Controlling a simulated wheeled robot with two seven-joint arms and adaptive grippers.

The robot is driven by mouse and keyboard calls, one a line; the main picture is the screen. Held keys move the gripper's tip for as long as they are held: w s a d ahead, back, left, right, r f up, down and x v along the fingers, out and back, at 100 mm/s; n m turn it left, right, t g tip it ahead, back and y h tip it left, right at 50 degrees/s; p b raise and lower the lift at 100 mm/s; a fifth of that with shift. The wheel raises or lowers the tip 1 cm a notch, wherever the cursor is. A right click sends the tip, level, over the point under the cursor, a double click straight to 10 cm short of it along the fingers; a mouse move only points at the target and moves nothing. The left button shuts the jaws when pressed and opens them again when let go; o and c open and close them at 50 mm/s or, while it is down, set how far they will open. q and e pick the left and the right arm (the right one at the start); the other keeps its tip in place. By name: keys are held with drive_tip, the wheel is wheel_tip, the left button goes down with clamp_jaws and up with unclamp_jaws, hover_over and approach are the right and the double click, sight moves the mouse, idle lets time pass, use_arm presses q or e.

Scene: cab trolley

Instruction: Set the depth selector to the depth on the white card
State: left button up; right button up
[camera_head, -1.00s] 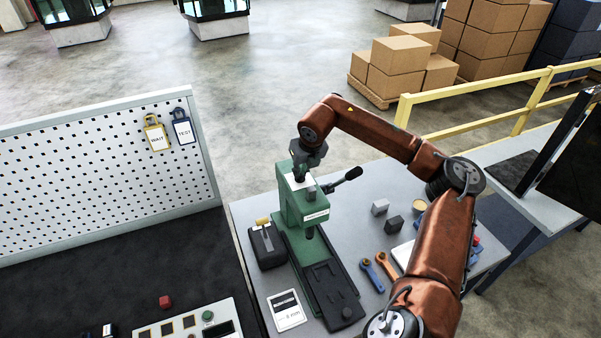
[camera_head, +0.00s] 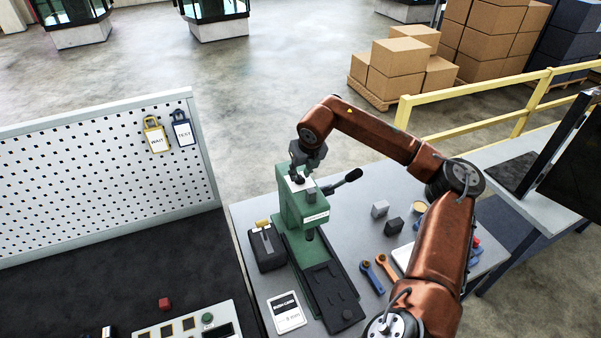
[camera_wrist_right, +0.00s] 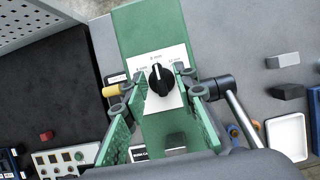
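The green press (camera_head: 302,208) stands on the grey table. On its top is a white dial plate (camera_wrist_right: 177,103) with a black selector knob (camera_wrist_right: 161,79). The knob's white mark points up in the right wrist view, toward the middle of several mm labels. The white card (camera_head: 287,313) lies in front of the press at left; its depth figure is too small to read surely. My right gripper (camera_head: 301,170) is over the press top. In the right wrist view its open fingers (camera_wrist_right: 159,92) are on either side of the knob, with gaps visible. My left gripper is not in view.
A dark lever (camera_head: 345,179) sticks out at the press's right. A black box with a yellow top (camera_head: 265,246) stands at its left. Blue and orange wrenches (camera_head: 378,270), grey blocks (camera_head: 381,208) and a white tray (camera_wrist_right: 287,137) lie to the right.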

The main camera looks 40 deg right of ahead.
drive_tip(key=v, duration=1.2)
